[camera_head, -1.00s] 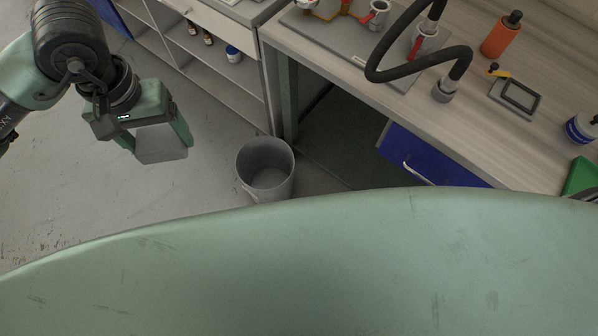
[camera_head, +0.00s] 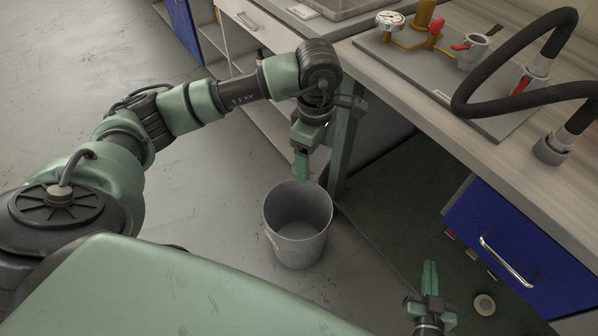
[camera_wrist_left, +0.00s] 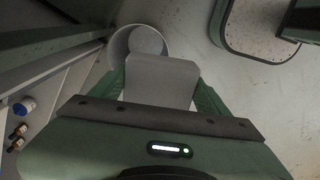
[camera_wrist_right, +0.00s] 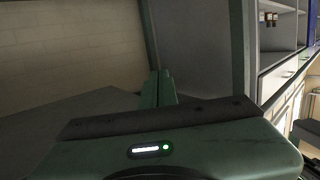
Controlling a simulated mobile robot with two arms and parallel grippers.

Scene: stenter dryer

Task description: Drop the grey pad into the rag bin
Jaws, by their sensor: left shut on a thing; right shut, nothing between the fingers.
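The grey pad (camera_wrist_left: 160,78) is a flat grey piece between the fingers of my left gripper in the left wrist view. In the head view my left gripper (camera_head: 301,168) points down just above the far rim of the rag bin, and the pad cannot be made out there. The rag bin (camera_head: 297,250) is a round, open grey bin standing on the floor; it also shows beyond the pad in the left wrist view (camera_wrist_left: 121,48). My right gripper (camera_head: 430,272) is shut and empty, low to the right of the bin; its closed fingers show in the right wrist view (camera_wrist_right: 157,88).
A workbench (camera_head: 430,120) with gauge, valves and a black hose stands at the right. Its green leg (camera_head: 343,150) is close behind the bin. A blue drawer (camera_head: 520,245) is under the bench. The floor left of the bin is clear.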

